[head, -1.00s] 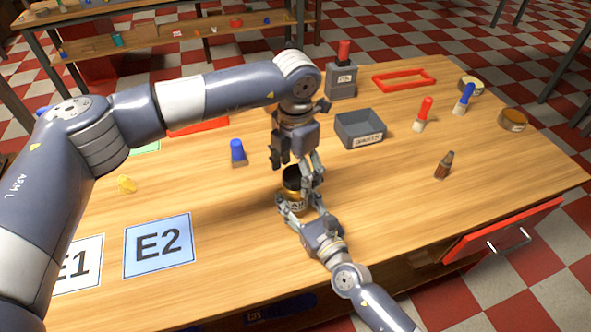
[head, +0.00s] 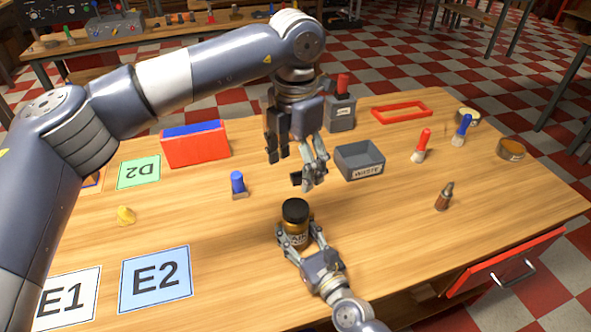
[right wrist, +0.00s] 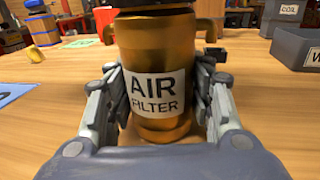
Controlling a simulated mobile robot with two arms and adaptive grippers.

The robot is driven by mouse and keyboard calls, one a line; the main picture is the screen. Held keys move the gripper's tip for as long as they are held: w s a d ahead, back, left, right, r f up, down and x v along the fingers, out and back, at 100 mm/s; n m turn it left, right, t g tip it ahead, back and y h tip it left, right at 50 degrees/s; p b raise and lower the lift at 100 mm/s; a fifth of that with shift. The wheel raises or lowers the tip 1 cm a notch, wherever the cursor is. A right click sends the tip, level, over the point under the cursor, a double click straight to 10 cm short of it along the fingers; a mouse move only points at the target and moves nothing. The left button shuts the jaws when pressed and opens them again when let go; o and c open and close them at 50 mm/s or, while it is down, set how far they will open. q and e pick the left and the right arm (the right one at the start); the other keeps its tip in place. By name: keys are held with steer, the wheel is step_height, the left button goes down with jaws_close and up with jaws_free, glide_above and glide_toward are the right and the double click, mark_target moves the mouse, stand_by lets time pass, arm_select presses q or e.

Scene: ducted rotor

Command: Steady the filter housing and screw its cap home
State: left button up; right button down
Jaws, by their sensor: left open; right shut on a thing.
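The filter housing (head: 297,238) is a gold cylinder standing upright near the front of the table. Its white AIR FILTER label shows in the right wrist view (right wrist: 156,95). The black cap (head: 295,210) sits on top of the housing; how tightly it is seated I cannot tell. My right gripper (head: 299,246) is shut on the housing, with one finger on each side of it. My left gripper (head: 295,172) is open and empty, above and behind the cap, apart from it. In the right wrist view only the dark lower edge of the cap shows, at the top.
A grey WASTE tray (head: 361,160) stands behind and right of the housing. The E2 card (head: 156,279) lies at front left. The table around the housing is clear.

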steer(key=c, duration=0.7)
jaws_free()
steer(key=shift+s+d, duration=0.1)
steer(key=shift+s, duration=0.05)
steer(key=v, duration=1.1)
steer(key=shift+s+d, duration=0.15)
steer(key=shift+s, duration=0.2)
